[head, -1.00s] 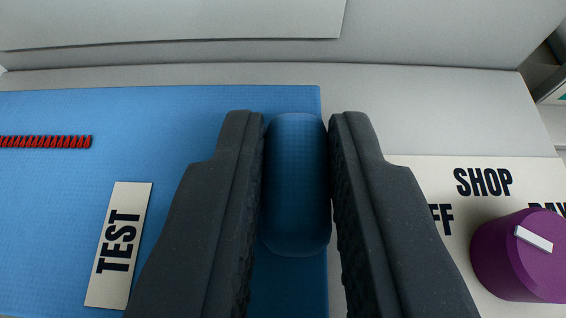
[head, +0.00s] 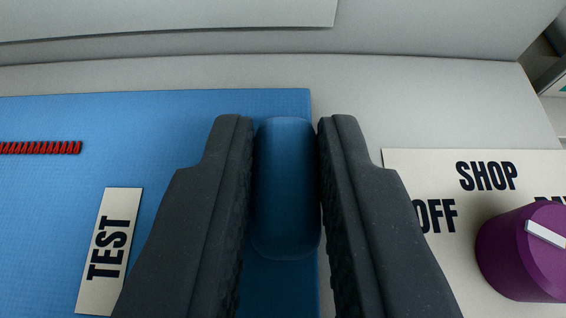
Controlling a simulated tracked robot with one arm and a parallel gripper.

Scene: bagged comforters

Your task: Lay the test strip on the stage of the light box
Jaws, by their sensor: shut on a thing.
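My gripper (head: 285,125) is in the middle of the head view. Its dark jaws are shut on a smooth, blue, round-ended strip (head: 286,185), which I take to be the test strip. The strip points away from me, over the right edge of a blue mat (head: 190,125). Its colour nearly matches the mat, and I cannot tell whether it touches it. A cream label reading TEST (head: 108,250) lies on the mat to the left. I cannot tell which surface is the stage of the light box.
A purple knob (head: 525,255) with a white pointer stands at the right, on a cream plate (head: 398,165) marked SHOP and OFF. A red ridged strip (head: 40,147) lies on the mat at far left. A pale wall (head: 420,35) closes the back.

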